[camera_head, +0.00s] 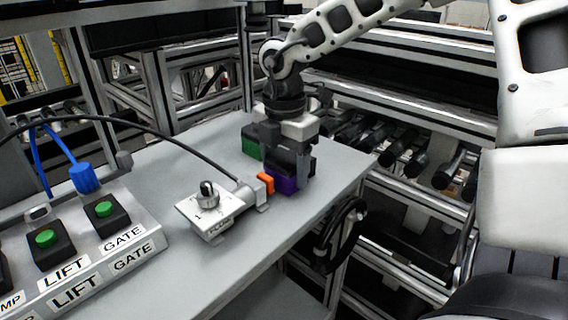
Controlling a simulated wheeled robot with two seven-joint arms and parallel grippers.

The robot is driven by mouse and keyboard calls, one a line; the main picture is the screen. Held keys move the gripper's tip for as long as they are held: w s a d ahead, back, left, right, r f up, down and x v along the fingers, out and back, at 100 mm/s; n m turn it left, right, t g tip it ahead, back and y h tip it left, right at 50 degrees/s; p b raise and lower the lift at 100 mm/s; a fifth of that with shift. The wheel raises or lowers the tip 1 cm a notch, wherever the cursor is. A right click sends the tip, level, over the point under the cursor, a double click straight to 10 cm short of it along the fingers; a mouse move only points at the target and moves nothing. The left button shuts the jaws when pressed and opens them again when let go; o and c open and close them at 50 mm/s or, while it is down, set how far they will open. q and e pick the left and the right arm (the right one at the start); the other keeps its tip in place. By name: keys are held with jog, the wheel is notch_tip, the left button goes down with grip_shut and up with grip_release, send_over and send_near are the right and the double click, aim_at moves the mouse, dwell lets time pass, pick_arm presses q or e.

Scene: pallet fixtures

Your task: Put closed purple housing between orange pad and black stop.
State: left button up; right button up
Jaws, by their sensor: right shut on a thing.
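The purple housing (285,184) is at the far part of the grey table, under my right gripper (292,163). My right gripper points down and is shut on the housing, hiding its top and part of its right side. The orange pad (265,183) is just left of the housing, at the end of a metal clamp fixture (251,194). I cannot tell whether pad and housing touch. The black stop cannot be told apart from the dark gripper parts and housing. My left gripper is not in view.
A green block (251,142) stands behind the gripper. A metal plate with a knob (208,201) is left of the pad, with a black cable above it. A button panel (75,255) fills the lower left. The table's right edge (352,182) is near, with a black handwheel (341,236) below.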

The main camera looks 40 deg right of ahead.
aim_at(284, 158)
jog(key=shift+f+b, duration=0.25)
jog(key=shift+b, duration=0.1)
jog(key=o, duration=0.9)
jog(key=shift+r, duration=0.1)
jog(key=shift+o, duration=0.8)
jog(key=shift+r, duration=0.1)
jog(key=shift+r+p, duration=0.25)
jog(key=shift+p, duration=0.3)
notch_tip(284, 158, up, 12)
jog(key=shift+f, duration=0.15)
